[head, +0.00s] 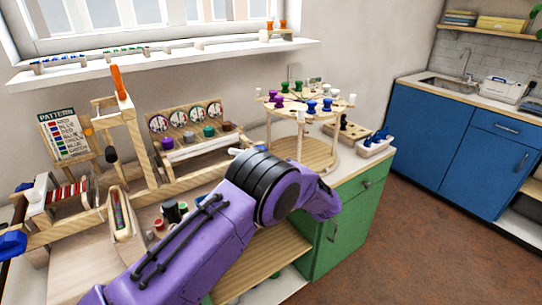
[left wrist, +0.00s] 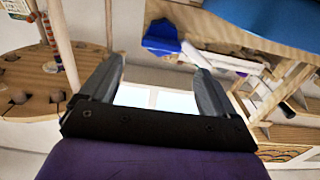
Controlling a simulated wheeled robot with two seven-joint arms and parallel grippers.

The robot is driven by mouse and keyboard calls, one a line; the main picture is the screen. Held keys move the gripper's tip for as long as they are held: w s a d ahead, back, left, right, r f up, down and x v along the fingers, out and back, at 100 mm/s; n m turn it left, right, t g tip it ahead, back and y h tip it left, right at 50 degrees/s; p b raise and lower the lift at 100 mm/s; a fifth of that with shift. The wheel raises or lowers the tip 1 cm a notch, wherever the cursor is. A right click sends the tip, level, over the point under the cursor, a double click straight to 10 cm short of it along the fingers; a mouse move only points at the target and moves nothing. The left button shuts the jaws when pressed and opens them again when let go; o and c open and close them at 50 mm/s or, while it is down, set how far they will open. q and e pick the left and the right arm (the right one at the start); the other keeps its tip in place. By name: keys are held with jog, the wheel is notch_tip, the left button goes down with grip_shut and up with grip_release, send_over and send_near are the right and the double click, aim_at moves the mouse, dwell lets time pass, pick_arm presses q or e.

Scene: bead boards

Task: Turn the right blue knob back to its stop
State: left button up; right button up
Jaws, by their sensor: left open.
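Two blue knobs show at the left edge of the head view on the wooden bead frame: a nearer one (head: 12,243) and a farther one (head: 25,186). I cannot tell which is the right one. In the left wrist view a blue piece like a knob (left wrist: 160,38) shows between and beyond the fingertips; I cannot tell whether it is one of these. My left gripper (left wrist: 153,56) is open, with nothing visibly held. In the head view my purple left arm crosses the bench and its gripper is hidden. My right gripper is in neither view.
A round wooden stand (head: 303,152) with coloured pegs is at the right of the bench, and its holed disc (left wrist: 30,88) shows in the wrist view. A pattern card (head: 65,135), an orange-handled upright (head: 118,83) and a dial panel (head: 186,120) stand along the back.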

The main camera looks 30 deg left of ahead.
pick_arm(q)
jog(key=p+x, duration=0.1)
jog(key=x, duration=0.6)
jog(key=shift+a, duration=0.25)
jog(key=c, duration=1.1)
